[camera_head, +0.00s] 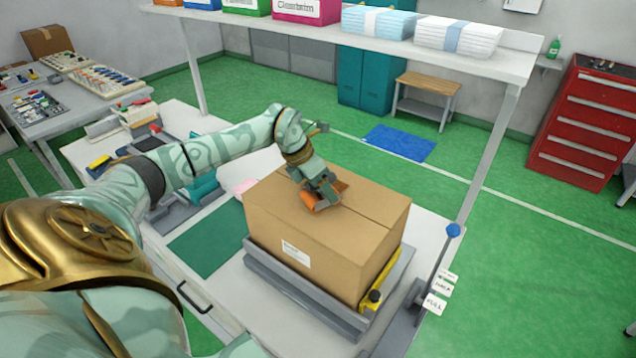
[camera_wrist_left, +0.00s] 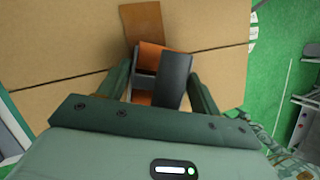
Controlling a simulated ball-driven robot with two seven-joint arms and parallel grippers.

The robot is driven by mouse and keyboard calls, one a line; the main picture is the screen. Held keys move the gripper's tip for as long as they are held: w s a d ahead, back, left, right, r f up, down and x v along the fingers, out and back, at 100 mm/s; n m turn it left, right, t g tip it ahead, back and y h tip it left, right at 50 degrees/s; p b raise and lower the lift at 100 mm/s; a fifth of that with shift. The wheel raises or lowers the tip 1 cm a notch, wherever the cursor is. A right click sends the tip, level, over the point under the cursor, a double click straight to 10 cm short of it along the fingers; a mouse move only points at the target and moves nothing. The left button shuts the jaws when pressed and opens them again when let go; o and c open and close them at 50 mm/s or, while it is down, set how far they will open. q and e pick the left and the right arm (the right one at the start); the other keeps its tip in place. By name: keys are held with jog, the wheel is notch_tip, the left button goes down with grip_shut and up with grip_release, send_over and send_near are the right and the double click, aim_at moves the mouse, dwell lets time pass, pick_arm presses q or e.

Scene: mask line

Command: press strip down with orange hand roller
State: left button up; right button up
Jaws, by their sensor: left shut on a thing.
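A closed cardboard box (camera_head: 270,220) stands on a grey tray, with a seam across its top. My left gripper (camera_head: 318,188) reaches over the box top and is shut on the orange hand roller (camera_head: 325,202), which is at or just above the cardboard near the seam. In the left wrist view, the roller (camera_wrist_left: 151,56) shows orange and dark grey between the fingers (camera_wrist_left: 160,88). A brown strip-like piece (camera_wrist_left: 140,22) lies just beyond it, across the seam; its other end is hidden by the roller. I cannot tell whether the roller touches it. My right gripper is not in view.
The grey tray (camera_head: 290,292) has a yellow clamp-like part (camera_head: 385,278) at its right. A lever with a blue knob (camera_head: 453,231) and label cards stands to the right. A green mat (camera_head: 207,243) lies bare on the left. A shelf (camera_head: 400,48) spans behind the box.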

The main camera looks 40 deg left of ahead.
pick_arm(q)
jog(key=shift+w+a+b, duration=0.15)
jog(key=shift+w+b, duration=0.25)
jog(key=shift+w, duration=0.85)
jog(key=shift+w, duration=0.1)
jog(key=shift+w+a+b, duration=0.2)
jog(key=shift+w+b, duration=0.65)
jog(key=shift+w, duration=1)
jog(key=shift+s+p, duration=0.4)
jog(key=shift+p, duration=0.15)
jog(key=shift+s+d+p, duration=0.2)
jog(key=shift+s+p, duration=1.15)
jog(key=shift+s, duration=0.25)
notch_tip(320, 180, up, 8)
jog(key=p, duration=0.6)
jog(key=shift+r+p, duration=0.15)
jog(key=shift+p, duration=0.2)
